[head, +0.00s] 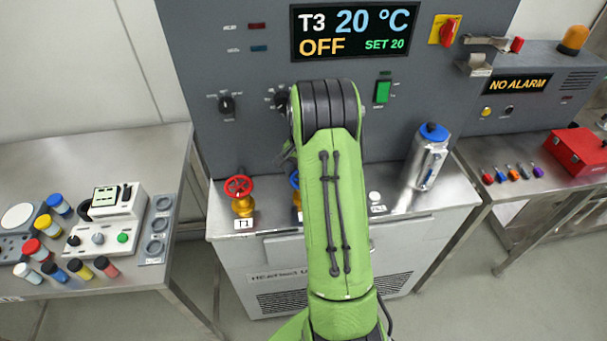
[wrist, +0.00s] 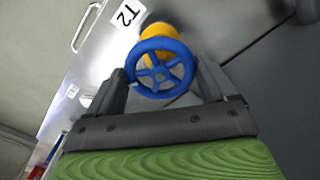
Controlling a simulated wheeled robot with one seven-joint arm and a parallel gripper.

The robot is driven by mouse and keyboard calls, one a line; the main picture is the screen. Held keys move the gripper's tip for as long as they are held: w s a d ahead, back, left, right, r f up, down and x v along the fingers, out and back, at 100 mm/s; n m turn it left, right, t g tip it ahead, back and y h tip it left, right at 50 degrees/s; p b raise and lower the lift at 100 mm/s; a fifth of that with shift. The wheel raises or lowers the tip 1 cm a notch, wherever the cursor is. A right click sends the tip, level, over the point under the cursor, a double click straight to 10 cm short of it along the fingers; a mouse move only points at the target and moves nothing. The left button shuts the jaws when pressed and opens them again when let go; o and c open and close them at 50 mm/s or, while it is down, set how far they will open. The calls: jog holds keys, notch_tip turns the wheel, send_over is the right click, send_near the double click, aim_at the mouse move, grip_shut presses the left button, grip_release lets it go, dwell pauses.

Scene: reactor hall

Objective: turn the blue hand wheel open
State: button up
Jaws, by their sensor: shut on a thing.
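The blue hand wheel (wrist: 160,68) sits on a yellow valve body (wrist: 158,31) beside a T2 label in the wrist view. My gripper (wrist: 162,88) has one finger on each side of the wheel and is shut on its rim. In the head view only a sliver of the blue wheel (head: 295,180) shows at the left edge of my green arm. My arm hides the rest of it and my gripper there.
A red hand wheel (head: 239,188) on a yellow valve, labelled T1, stands to the left. A silver canister with a blue cap (head: 427,157) stands right on the steel bench (head: 420,222). The display (head: 356,32) reads T3 20 °C, OFF. Side tables hold vials and a red box (head: 578,152).

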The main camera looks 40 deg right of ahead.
jog(key=n, duration=0.4)
jog(key=shift+d+r+n, duration=0.1)
jog(key=shift+r+n, duration=0.05)
jog(key=shift+n, duration=0.15)
jog(key=n+b, duration=0.1)
jog(key=n, duration=0.9)
jog(key=shift+w, duration=0.1)
jog(key=n+b, duration=0.1)
jog(key=n, duration=0.4)
jog(key=shift+b, duration=0.35)
jog(key=n+b, duration=0.1)
jog(key=n, duration=0.5)
jog(key=shift+b, duration=0.35)
jog(key=n+b, duration=0.2)
jog(key=n, duration=0.2)
jog(key=shift+n, duration=0.3)
jog(key=n+b, duration=0.3)
jog(key=n, duration=0.2)
jog(key=shift+n+b, duration=1.35)
jog(key=shift+n, duration=0.85)
